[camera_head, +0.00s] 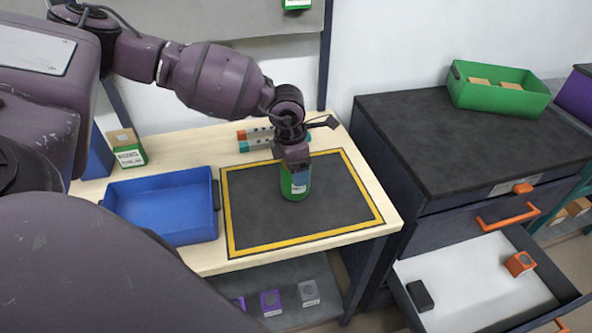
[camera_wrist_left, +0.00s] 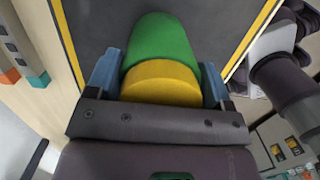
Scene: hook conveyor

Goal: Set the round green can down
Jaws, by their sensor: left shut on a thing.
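The round green can (camera_head: 295,188) is upright at the dark mat (camera_head: 340,199) with a yellow border on the wooden table. My left gripper (camera_head: 293,170) is shut on the can from above, and the gripper hides its top. In the left wrist view, the green can (camera_wrist_left: 160,45) with a yellow end (camera_wrist_left: 160,82) sits between the two blue fingers of my left gripper (camera_wrist_left: 160,75). I cannot tell whether the can's bottom touches the mat. My right gripper is not in view.
A blue tray (camera_head: 160,238) stands left of the mat. A green-and-brown box (camera_head: 129,148) and teal-and-orange-ended grey bars (camera_head: 258,139) are at the back. At right, a dark cabinet (camera_head: 410,140) bears a green bin (camera_head: 458,93); its lower drawer (camera_head: 460,290) is open.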

